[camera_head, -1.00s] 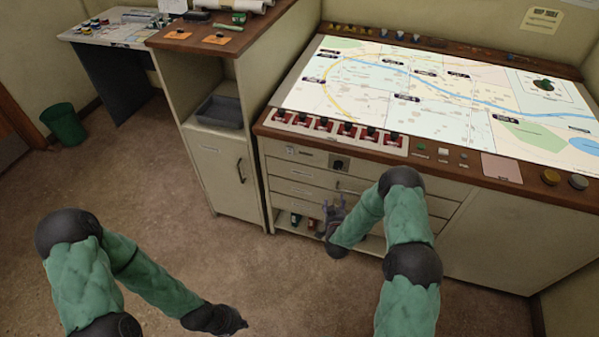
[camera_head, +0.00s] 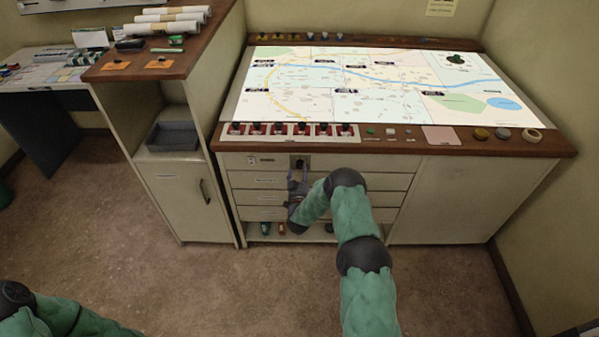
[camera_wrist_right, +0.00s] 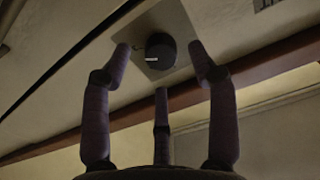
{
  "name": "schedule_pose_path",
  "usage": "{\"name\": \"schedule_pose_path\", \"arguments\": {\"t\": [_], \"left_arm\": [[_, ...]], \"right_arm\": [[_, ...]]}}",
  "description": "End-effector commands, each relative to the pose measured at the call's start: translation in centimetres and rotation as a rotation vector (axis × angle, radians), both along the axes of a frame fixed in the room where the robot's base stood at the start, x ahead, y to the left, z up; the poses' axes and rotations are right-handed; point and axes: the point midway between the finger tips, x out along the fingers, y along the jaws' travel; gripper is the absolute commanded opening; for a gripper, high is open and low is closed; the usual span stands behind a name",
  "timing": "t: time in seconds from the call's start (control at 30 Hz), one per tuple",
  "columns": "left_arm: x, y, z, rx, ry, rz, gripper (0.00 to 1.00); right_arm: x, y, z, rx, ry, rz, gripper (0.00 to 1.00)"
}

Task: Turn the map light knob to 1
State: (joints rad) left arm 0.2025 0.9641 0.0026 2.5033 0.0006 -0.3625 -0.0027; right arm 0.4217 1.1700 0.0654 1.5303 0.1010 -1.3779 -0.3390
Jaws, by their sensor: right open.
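The map light knob (camera_wrist_right: 160,51) is a round black knob with a pale pointer line, on a light metal plate on the console front. In the right wrist view it lies between the spread fingertips of my right gripper (camera_wrist_right: 160,62), which is open and appears not to touch it. The pointer line faces left in that view. In the head view the knob (camera_head: 300,164) sits below the console's top edge, with my right gripper (camera_head: 298,180) just beneath it. Of my left arm only a green part shows at the bottom left; its gripper is out of view.
The lit map table (camera_head: 400,85) spreads above, with a row of red switches (camera_head: 290,129) along its front edge. Drawers (camera_head: 258,182) lie around and below the knob. A cabinet (camera_head: 175,195) with a grey tray (camera_head: 172,137) stands to the left. The floor in front is clear.

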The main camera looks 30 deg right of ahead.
Motion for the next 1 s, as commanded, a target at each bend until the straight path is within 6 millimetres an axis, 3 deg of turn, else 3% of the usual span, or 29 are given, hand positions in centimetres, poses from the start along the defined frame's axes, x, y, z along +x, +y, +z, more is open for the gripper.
{"name": "schedule_pose_path", "arguments": {"t": [0.2, 0.57, 0.77, 1.0], "left_arm": [[0.0, 0.0, -0.7, 0.0, -0.001, 0.0, 0.0], [0.0, 0.0, -0.7, 0.0, -0.001, 0.0, 0.0], [0.0, 0.0, -0.7, 0.0, -0.001, 0.0, 0.0], [0.0, 0.0, -0.8, 0.0, -0.001, 0.0, 0.0]], "right_arm": [[1.9, -1.1, -0.1, 0.0, 0.0, 0.0, 0.59], [2.2, -1.4, 0.1, 0.001, 0.001, 0.0, 0.59], [2.2, -1.3, 0.0, 0.001, 0.001, 0.001, 0.06], [2.2, -1.3, -0.1, -0.004, 0.006, 0.001, 0.04]]}}
